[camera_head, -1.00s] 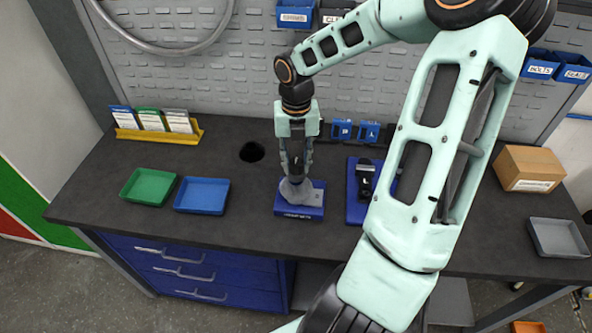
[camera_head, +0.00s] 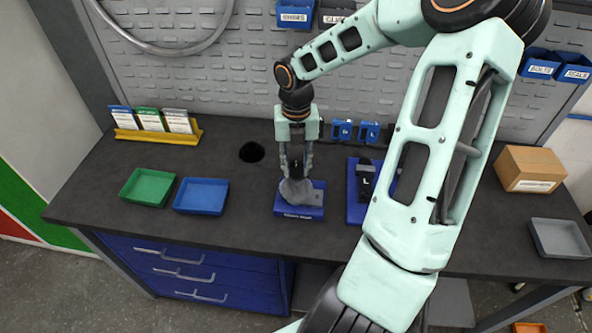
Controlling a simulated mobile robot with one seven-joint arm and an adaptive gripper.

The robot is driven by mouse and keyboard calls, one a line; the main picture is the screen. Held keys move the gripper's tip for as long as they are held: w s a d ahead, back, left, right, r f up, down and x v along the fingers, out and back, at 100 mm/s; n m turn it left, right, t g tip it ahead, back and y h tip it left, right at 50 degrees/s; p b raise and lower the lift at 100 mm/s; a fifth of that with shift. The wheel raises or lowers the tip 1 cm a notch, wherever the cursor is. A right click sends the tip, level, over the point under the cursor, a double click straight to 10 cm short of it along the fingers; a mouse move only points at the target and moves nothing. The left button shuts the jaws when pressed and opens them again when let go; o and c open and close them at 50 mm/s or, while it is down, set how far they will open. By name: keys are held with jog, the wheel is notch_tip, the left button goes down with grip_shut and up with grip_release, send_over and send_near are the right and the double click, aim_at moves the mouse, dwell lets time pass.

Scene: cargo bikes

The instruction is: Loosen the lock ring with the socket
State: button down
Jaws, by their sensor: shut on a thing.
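My gripper (camera_head: 297,170) points down over a blue fixture (camera_head: 312,208) near the front middle of the bench. It is shut on a small dark piece, which I take to be the socket (camera_head: 296,170), though it is too small to be sure. Just below it, a grey rounded part (camera_head: 297,190) sits on the blue fixture. The lock ring cannot be made out; the fingers and the grey part hide that spot. I cannot tell whether the held piece touches the grey part.
A second blue fixture with a black part (camera_head: 365,178) stands to the right, partly behind my arm. A blue tray (camera_head: 202,208) and a green tray (camera_head: 134,199) lie left. A dark hole (camera_head: 252,152) is behind them. A cardboard box (camera_head: 530,184) and grey tray (camera_head: 560,253) are at right.

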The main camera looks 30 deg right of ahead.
jog(key=c, duration=2.3)
grip_release()
grip_shut()
jog(key=shift+s+p, duration=0.1)
jog(key=shift+p, duration=0.25)
jog(key=shift+f+n, duration=0.1)
jog(key=shift+n, duration=0.8)
jog(key=shift+r, duration=1.2)
